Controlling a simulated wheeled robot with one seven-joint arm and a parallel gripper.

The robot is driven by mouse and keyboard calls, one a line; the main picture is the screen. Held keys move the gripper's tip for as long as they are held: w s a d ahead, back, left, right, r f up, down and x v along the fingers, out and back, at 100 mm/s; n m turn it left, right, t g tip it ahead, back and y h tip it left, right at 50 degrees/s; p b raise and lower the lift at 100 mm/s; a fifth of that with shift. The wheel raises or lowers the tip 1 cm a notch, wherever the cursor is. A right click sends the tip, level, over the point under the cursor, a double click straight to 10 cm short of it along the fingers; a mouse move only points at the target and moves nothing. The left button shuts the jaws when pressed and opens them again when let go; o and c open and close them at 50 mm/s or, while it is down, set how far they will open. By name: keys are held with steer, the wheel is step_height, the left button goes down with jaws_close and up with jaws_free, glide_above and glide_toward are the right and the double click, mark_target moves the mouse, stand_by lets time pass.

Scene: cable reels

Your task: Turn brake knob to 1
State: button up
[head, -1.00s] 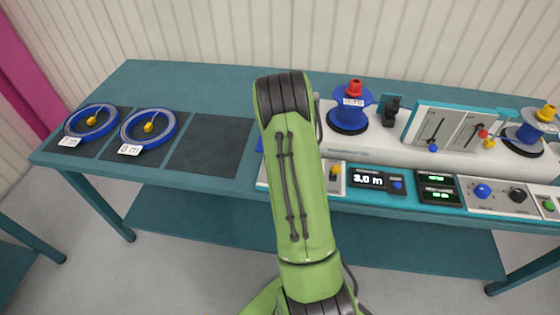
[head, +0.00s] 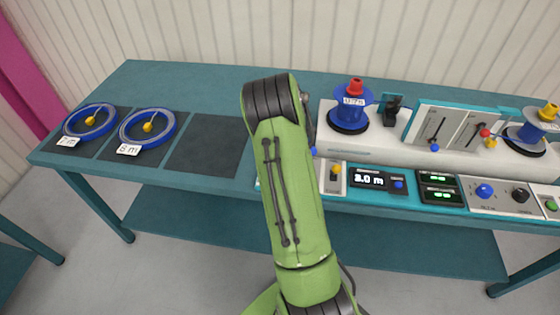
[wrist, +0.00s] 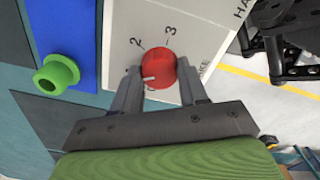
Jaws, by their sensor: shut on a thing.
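The red brake knob (wrist: 160,64) sits on a white panel (wrist: 190,20) in the wrist view. A white pointer line on the knob points to the left side of the picture, below the printed 2. The numerals 2 and 3 show above the knob; a 1 is not visible. My gripper (wrist: 160,78) is shut on the knob, one finger on each side. The lettering beside the knob is partly covered by the right finger. In the head view my green arm hides the knob and the gripper.
A green knob-like piece (wrist: 57,75) on a blue part stands left of the panel in the wrist view. In the head view, blue rings (head: 148,128) lie on the table's left, and a blue reel (head: 351,112) stands right of my arm.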

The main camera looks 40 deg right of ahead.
steer(key=shift+n, duration=0.3)
steer(key=o, duration=1.1)
steer(key=shift+c, duration=0.2)
step_height(320, 180, up, 16)
steer(key=p, duration=0.3)
